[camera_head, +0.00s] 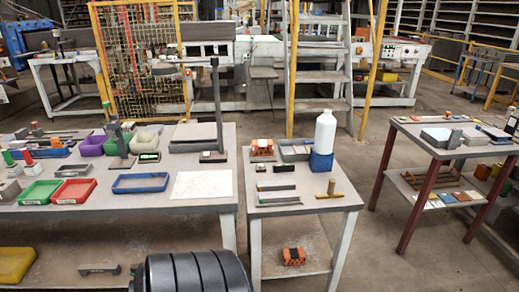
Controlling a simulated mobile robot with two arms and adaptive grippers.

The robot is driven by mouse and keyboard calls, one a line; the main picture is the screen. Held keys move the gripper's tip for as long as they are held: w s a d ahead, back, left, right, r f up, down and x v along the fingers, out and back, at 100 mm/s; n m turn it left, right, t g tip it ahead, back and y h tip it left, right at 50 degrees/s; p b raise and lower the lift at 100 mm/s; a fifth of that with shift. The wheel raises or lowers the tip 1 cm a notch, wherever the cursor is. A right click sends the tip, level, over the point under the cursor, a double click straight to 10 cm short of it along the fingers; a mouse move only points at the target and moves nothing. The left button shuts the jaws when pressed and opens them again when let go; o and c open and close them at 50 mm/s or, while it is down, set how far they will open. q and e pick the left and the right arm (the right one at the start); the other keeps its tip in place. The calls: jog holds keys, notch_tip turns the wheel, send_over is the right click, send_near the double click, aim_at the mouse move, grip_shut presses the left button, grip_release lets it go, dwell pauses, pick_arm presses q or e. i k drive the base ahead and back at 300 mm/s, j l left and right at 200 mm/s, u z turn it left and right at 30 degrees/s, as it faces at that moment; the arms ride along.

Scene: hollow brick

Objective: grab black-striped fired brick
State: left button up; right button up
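An orange fired brick with dark markings (262,147) sits at the back left of the small middle table's top. A second orange brick with a black band or dark openings (293,256) lies on that table's lower shelf. Both are small in the view, so I cannot tell for certain which one counts as black-striped. Neither gripper shows in the head view. A dark ribbed rounded part, which may be mine, fills the bottom edge left of the small table.
The small middle table (285,208) also holds a white bottle on a blue block (321,160), dark bars and a wooden-handled tool (330,190). A cluttered long table (120,208) stands left, a red-legged table (395,122) right. Floor between the middle and right tables is clear.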

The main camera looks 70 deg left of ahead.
aim_at(291, 257)
jog(key=u, duration=1.85)
jog(key=l, duration=0.25)
jog(key=i+u, duration=0.05)
